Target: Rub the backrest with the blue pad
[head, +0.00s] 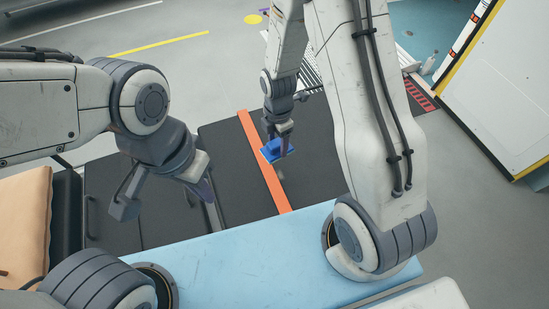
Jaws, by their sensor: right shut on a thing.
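A blue pad (272,152) is in the jaws of my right gripper (283,143), which is shut on it. The pad is over the dark panels near the orange stripe; I cannot tell whether it touches them. My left gripper (203,188) hangs over the dark panels to the left of the pad, angled away, and its jaw opening is not clear. A tan padded panel (22,222) with a black edge stands at the left edge and may be the backrest. It is cut off by the frame, and the pad is well to the right of it.
Dark panels (232,195) crossed by an orange stripe (262,160) lie in the middle. A white panel with yellow edging (505,90) stands at the right. Grey floor (190,25) is clear at the upper left.

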